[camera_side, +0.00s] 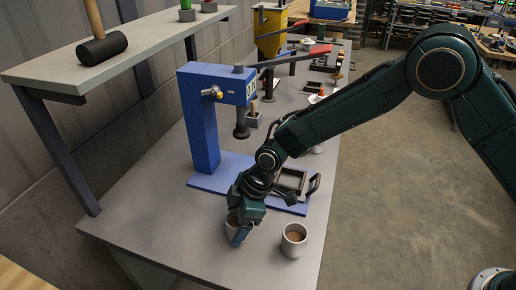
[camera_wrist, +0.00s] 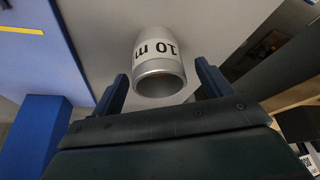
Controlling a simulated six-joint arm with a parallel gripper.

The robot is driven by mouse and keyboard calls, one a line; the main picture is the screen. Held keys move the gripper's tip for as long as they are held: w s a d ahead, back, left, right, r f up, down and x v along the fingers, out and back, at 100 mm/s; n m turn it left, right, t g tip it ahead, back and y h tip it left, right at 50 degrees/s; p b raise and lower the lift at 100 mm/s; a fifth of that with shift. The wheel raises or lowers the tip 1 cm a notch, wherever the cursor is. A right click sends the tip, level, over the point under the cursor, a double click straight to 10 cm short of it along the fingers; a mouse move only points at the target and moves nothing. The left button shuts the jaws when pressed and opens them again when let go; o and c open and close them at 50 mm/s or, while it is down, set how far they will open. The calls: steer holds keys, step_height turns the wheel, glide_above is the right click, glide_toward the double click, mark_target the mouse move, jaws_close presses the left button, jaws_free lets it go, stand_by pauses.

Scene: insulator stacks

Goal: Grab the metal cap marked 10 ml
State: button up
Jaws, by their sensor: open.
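The metal cap (camera_wrist: 158,55) is a silvery cylinder with a white band. Its black print appears upside down and reads "10 m", with the end of the mark cut off from sight. My gripper (camera_wrist: 163,76) is open, with one finger on each side of the cap and visible gaps between. In the side view my gripper (camera_side: 240,234) is low over the bench's near end. No mark is readable on either in the side view.
A blue press (camera_side: 203,135) with a red-ended lever (camera_side: 320,51) stands behind my gripper. A dark tray (camera_side: 290,181) sits on its base. A shelf with a mallet (camera_side: 100,48) overhangs the left. The bench's front left surface (camera_side: 165,235) is clear.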

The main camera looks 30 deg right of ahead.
mark_target(237, 226)
steer(key=c, duration=1.3)
steer(key=shift+r, duration=0.1)
step_height(237, 226, up, 20)
stand_by(0.7)
